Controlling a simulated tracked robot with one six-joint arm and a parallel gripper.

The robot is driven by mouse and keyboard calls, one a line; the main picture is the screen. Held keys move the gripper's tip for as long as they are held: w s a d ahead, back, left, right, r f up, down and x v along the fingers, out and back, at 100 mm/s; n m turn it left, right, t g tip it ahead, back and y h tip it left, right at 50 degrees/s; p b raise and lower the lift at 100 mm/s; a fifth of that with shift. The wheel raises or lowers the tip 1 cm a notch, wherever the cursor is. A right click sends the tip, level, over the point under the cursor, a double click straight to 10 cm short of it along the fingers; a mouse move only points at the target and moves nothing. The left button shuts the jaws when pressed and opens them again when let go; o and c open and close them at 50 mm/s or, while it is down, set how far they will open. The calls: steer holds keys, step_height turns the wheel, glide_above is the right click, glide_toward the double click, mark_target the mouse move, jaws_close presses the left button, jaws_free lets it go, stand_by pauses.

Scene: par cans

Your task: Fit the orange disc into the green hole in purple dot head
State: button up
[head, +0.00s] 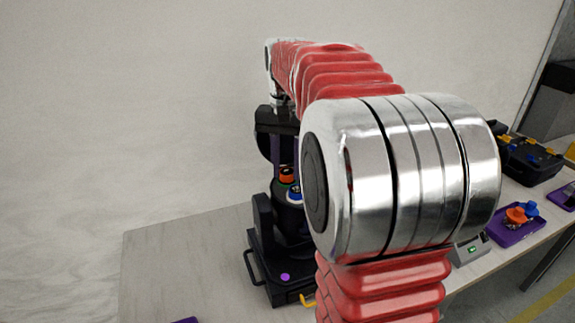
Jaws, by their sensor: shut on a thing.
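The purple dot head is a black lamp head on a black base (262,262) with a purple dot (285,277), standing on the table left of my arm's silver joint. My gripper (287,168) points down over its open top, with its fingers shut on the orange disc (287,175). Just below the disc, a bit of green (283,187) shows at the green hole. The disc looks very close to it; I cannot tell whether it is inside or just above. A blue and white round part (294,194) is beside it, partly hidden by my arm.
The pale table (180,250) is clear to the left. At right are a purple tray (516,232) with orange and blue pieces, a grey box with a green light (472,249), and a black case (528,163). My arm hides the middle.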

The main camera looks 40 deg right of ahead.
steer(key=shift+f, duration=0.4)
steer(key=o, duration=1.1)
step_height(320, 180, up, 14)
steer(key=shift+f, duration=0.15)
stand_by(0.7)
